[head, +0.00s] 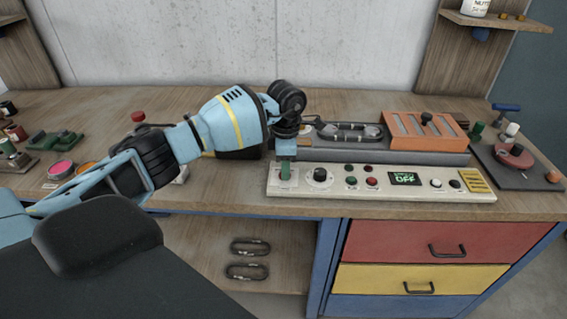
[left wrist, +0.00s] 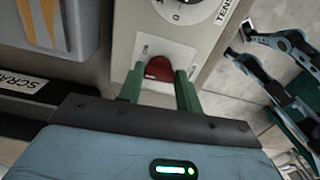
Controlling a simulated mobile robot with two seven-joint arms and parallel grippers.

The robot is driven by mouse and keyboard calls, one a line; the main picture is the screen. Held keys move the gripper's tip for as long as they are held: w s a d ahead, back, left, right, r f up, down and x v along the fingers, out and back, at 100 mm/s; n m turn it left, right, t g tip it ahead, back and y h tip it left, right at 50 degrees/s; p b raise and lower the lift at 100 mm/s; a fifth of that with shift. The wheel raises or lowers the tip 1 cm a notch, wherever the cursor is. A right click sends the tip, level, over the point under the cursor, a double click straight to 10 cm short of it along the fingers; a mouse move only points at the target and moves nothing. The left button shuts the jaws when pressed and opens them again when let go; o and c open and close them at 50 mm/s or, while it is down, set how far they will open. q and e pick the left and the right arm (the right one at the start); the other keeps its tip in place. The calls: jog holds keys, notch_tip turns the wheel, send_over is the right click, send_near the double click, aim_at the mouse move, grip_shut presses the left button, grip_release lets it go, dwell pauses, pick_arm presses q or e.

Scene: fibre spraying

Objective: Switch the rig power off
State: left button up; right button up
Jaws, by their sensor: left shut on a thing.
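The control panel (head: 400,186) is a long cream strip along the front of the bench rig. My left gripper (head: 286,172) points down at the panel's left end. The left wrist view shows its two green fingers (left wrist: 159,85) shut on a red rocker switch (left wrist: 159,68), one finger on each side. The switch is hidden behind the fingers in the head view. The panel's small display (head: 405,179) reads "OFF" in green, under a smaller word. My right gripper does not show.
A black knob (head: 320,175) sits just right of the gripper, with red and green buttons (head: 372,182) beyond it. An orange slotted block (head: 425,132) stands on the rig behind. Drawers (head: 400,241) are below the bench top. A yellow-labelled panel (head: 474,181) is at the right end.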

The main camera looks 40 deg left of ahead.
pick_arm(q)
jog(key=n+p, duration=0.1)
jog(key=n, duration=0.3)
jog(key=shift+r, duration=0.1)
jog(key=shift+n+p, duration=0.4)
jog(key=shift+n, duration=0.7)
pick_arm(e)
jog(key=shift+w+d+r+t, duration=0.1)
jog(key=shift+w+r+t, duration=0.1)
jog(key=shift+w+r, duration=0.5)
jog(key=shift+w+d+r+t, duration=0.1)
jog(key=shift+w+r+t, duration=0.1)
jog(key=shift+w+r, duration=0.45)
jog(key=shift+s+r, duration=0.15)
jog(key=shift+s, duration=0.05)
pick_arm(q)
jog(key=o, duration=1)
jog(key=shift+r, duration=3.75)
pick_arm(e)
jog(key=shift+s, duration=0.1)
